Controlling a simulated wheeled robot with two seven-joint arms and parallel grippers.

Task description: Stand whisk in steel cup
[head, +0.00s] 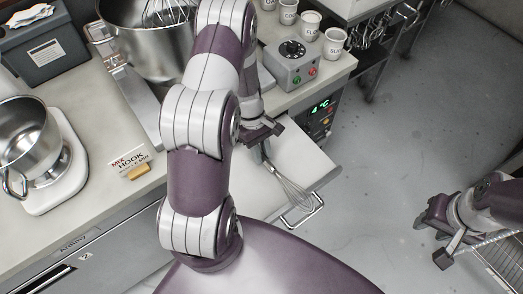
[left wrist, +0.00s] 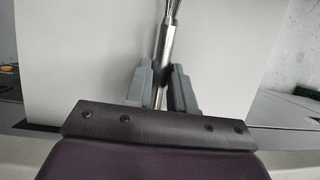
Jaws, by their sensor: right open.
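The whisk (head: 287,185) has a steel handle and wire loops. It slants over a white pull-out surface in the head view, loops toward the lower right. My left gripper (head: 264,134) is at its handle end. In the left wrist view, the grey fingers (left wrist: 161,82) stand close on both sides of the steel handle (left wrist: 165,42) and appear shut on it. Whether the whisk touches the white surface is unclear. My right gripper (head: 434,238) is open and apart, over the floor at right. I cannot make out a steel cup; my left arm hides part of the counter.
The white pull-out (head: 250,190) has a metal handle (head: 303,213). A mixer with a steel bowl (head: 22,135) stands left, a larger steel bowl (head: 135,45) behind. A control box (head: 291,66) and several white labelled cups (head: 335,42) stand back right. A wire rack (head: 503,262) is lower right.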

